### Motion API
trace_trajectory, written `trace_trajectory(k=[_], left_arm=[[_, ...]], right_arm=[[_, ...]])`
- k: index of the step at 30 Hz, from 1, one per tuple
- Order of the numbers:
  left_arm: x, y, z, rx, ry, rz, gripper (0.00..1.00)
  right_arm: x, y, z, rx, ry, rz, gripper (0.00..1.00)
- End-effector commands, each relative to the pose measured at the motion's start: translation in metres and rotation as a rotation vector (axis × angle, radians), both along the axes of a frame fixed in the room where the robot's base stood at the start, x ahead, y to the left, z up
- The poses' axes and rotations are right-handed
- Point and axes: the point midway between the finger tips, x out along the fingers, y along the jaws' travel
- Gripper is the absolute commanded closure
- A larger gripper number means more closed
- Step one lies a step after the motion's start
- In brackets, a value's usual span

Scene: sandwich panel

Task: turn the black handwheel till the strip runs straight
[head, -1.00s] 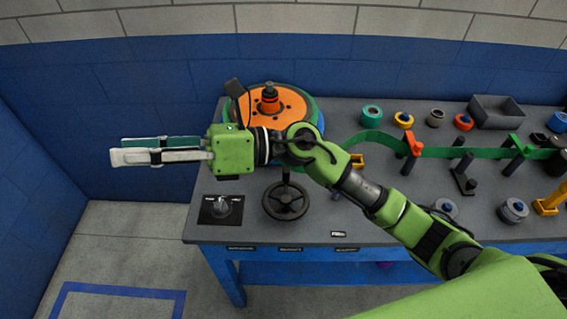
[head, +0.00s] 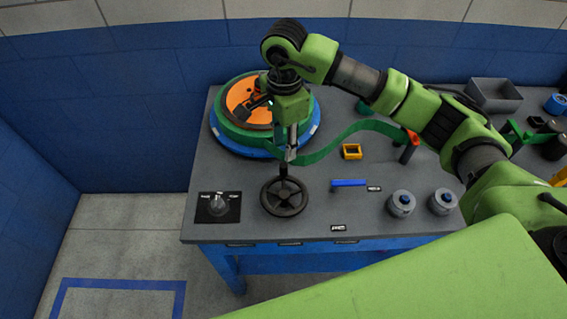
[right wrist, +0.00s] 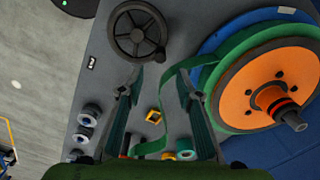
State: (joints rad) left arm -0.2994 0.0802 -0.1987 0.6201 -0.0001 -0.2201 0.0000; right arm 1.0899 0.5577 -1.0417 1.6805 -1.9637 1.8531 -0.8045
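The black handwheel (head: 285,196) stands at the front left of the bench; it also shows in the right wrist view (right wrist: 138,33). The green strip (head: 330,146) leaves the green roll (head: 235,133) with the orange disc and curves towards the orange-topped post (head: 411,139). My right gripper (head: 291,157) points down just behind the handwheel and appears apart from it. In the right wrist view its fingers (right wrist: 159,78) are spread, with the handwheel beyond the tips and nothing held. My arm hides part of the strip's far run. My left gripper is not in view.
A knob on a black plate (head: 218,206) is left of the handwheel. A blue lever (head: 349,183), a yellow block (head: 352,151) and two grey rollers (head: 401,203) are to its right. A grey bin (head: 493,95) stands at the back right.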

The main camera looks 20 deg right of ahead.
Motion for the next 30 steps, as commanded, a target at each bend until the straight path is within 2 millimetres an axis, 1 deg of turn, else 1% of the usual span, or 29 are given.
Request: trace_trajectory(k=[1,6,9,13,15,19,27,28,29,30], left_arm=[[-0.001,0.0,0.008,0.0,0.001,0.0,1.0],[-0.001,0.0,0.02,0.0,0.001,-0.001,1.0],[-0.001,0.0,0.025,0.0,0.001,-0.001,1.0],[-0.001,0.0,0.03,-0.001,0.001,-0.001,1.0],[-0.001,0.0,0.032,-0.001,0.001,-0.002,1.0],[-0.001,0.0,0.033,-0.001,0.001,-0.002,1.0],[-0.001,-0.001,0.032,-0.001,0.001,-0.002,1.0],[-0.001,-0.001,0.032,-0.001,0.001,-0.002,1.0],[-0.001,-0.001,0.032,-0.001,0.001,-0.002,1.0],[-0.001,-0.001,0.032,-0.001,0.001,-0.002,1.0]], right_arm=[[-0.002,0.0,-0.009,0.0,0.007,-0.002,0.68],[-0.002,0.001,-0.046,0.002,0.007,-0.001,0.68],[-0.001,0.001,-0.065,0.002,0.005,-0.002,0.68],[-0.001,0.001,-0.085,0.002,0.004,-0.001,0.68],[-0.001,0.001,-0.091,0.003,0.004,0.0,0.68],[-0.001,0.001,-0.099,0.003,0.002,0.0,0.68],[0.0,0.001,-0.101,0.003,0.001,0.001,0.68],[0.0,0.001,-0.101,0.003,0.001,0.001,0.73],[0.0,0.001,-0.101,0.003,0.001,0.001,0.81],[0.0,0.001,-0.101,0.003,0.001,0.001,0.91]])
